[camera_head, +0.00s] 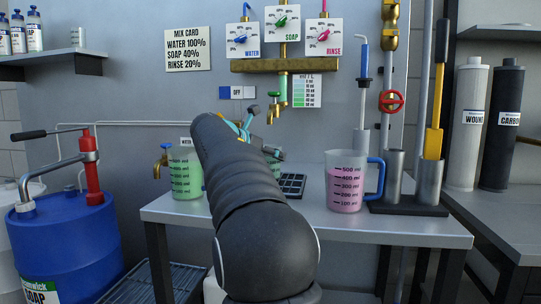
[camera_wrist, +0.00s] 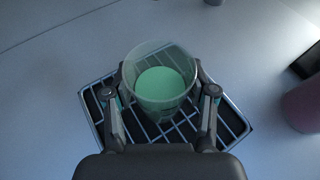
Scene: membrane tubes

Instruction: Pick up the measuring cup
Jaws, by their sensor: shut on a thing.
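A clear measuring cup (camera_wrist: 160,62) with green liquid in it sits between the two fingers of my gripper (camera_wrist: 162,92) in the wrist view. The fingers close on its left and right sides. The cup is upright over a dark drip grate (camera_wrist: 238,122); I cannot tell whether it touches the grate. In the head view, my arm hides most of this cup and the gripper; a green sliver of the cup (camera_head: 275,168) shows beside the arm.
A blue-handled measuring cup (camera_head: 345,187) with pink liquid stands to the right on the grey bench (camera_head: 400,222). A green-filled container (camera_head: 185,175) stands left of my arm. Brass taps (camera_head: 272,108) hang above. A tool stand (camera_head: 408,205) is at the bench's right.

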